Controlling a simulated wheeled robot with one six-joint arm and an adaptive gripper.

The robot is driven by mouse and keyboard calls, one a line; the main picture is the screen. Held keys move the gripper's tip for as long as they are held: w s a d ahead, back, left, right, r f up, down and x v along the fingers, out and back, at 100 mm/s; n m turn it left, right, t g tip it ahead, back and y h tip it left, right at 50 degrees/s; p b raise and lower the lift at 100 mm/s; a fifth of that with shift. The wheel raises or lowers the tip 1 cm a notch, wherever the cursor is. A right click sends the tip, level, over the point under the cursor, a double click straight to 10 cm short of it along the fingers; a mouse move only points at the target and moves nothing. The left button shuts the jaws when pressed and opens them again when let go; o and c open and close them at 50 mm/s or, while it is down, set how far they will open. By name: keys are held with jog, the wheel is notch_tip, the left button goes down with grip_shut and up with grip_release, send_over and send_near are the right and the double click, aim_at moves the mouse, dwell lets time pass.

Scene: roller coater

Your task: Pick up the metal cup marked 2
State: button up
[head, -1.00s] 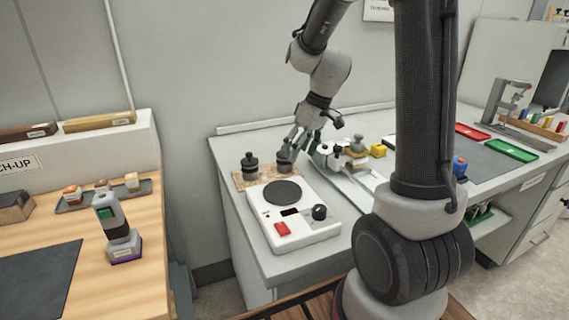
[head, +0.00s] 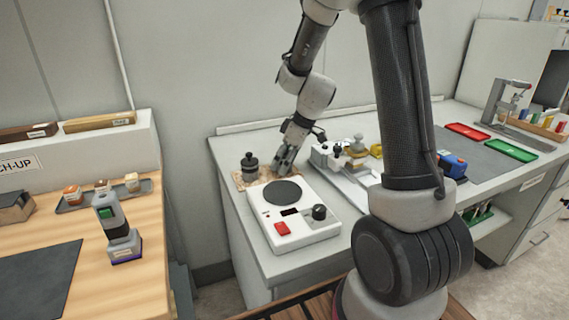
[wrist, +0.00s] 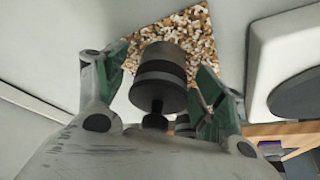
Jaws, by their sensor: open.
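My gripper (head: 284,163) is open over the right part of a speckled cork mat (head: 239,181) behind a white scale. In the wrist view the open fingers (wrist: 160,78) stand on either side of a dark grey metal cup (wrist: 162,62) with a black band and a knob. I cannot tell whether they touch it. In the head view my gripper hides this cup. A second dark cup with a knob (head: 249,168) stands on the mat to the left. No number is legible on either cup, so I cannot tell which is marked 2.
The white scale (head: 290,238) with a dark round plate stands just in front of the mat. The wall is behind the bench.

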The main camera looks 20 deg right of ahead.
jog(key=c, duration=1.2)
